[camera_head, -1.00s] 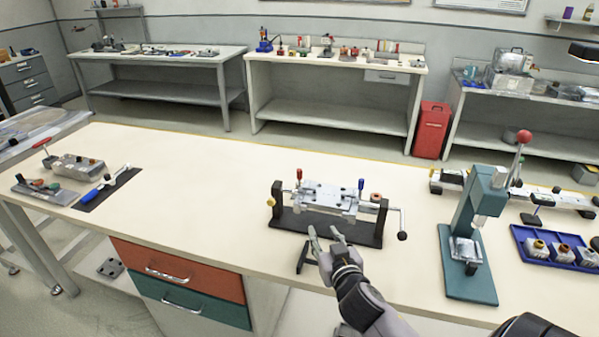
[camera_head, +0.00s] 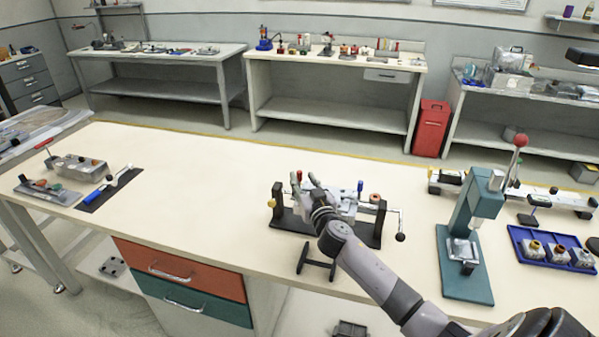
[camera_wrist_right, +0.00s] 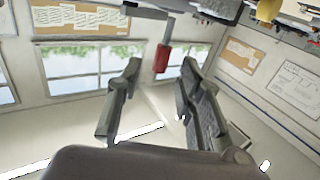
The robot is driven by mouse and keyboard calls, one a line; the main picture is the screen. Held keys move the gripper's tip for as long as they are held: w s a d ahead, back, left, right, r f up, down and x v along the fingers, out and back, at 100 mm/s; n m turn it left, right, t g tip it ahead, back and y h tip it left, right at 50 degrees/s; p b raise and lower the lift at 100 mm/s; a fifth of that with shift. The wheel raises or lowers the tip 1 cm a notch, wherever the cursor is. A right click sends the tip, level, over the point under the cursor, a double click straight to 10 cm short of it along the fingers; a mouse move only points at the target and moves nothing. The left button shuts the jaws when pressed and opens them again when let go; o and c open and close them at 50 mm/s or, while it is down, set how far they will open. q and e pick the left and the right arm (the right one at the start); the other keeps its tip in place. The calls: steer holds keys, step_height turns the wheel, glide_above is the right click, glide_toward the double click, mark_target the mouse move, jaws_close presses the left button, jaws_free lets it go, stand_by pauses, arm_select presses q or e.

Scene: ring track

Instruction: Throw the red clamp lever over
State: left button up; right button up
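The red clamp lever (camera_head: 298,177) stands up at the left rear of a clamping fixture (camera_head: 289,222) on the bench. A blue lever (camera_head: 360,187) stands at its right. My right gripper (camera_head: 306,184) is over the fixture, close beside the red lever, and its hand hides part of the fixture. In the right wrist view the gripper (camera_wrist_right: 160,72) is open, with its fingers apart on either side of the lever's red grip (camera_wrist_right: 162,58). I see a gap on both sides of the grip. My left gripper is not in view.
A crank handle (camera_head: 401,237) sticks out at the fixture's right. A small black stand (camera_head: 317,264) is in front. A green press (camera_head: 466,225) and a blue tray (camera_head: 521,239) stand to the right. The bench left of the fixture is clear up to a dark mat (camera_head: 103,197).

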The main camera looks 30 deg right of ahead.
mark_target(300, 175)
steer(key=shift+x, duration=2)
jaws_close()
